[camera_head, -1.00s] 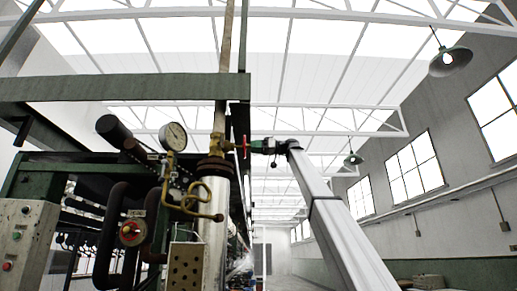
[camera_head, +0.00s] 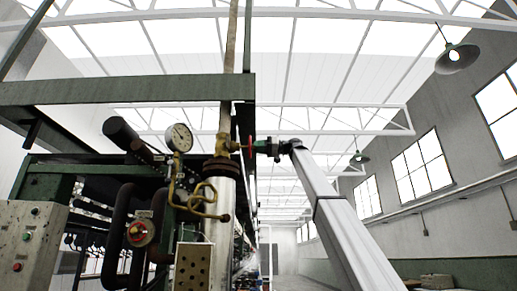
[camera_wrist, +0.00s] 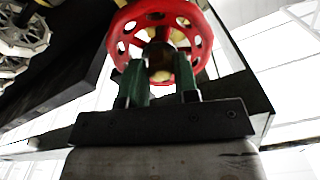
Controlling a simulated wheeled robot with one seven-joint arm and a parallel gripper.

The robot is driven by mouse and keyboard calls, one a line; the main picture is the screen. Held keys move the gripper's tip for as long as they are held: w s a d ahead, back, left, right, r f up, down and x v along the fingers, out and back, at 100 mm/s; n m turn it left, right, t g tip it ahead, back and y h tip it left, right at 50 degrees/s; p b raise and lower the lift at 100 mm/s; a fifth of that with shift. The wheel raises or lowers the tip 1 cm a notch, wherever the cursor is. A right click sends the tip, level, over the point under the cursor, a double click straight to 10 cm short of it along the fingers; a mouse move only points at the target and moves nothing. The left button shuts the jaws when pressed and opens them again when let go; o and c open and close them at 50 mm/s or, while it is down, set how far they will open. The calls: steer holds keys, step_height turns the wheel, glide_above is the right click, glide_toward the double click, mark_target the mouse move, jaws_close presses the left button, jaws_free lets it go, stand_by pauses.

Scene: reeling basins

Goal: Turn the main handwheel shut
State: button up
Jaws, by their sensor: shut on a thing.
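The red handwheel (camera_head: 250,147) is seen nearly edge-on in the head view, on a brass valve at the upright pipe. In the wrist view the same red wheel (camera_wrist: 152,12) shows face-on, with round holes and a dark hub at its middle. My gripper (camera_head: 260,147) meets the wheel from the right in the head view. In the wrist view the green fingers of my gripper (camera_wrist: 161,75) are shut on the wheel, one on either side of its hub. The fingertips partly hide the lower part of the wheel.
A pressure gauge (camera_head: 179,138), curled brass tubing (camera_head: 207,198) and a smaller red-centred valve (camera_head: 139,232) stand left of the pipe. A control box (camera_head: 30,240) is at the far left. A green beam (camera_head: 120,91) crosses above. The aisle at right is open.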

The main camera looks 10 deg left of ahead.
steer(key=m, duration=2.5)
steer(key=o, duration=0.8)
steer(key=c, duration=0.8)
steer(key=shift+m, duration=1.2)
steer(key=o, duration=0.8)
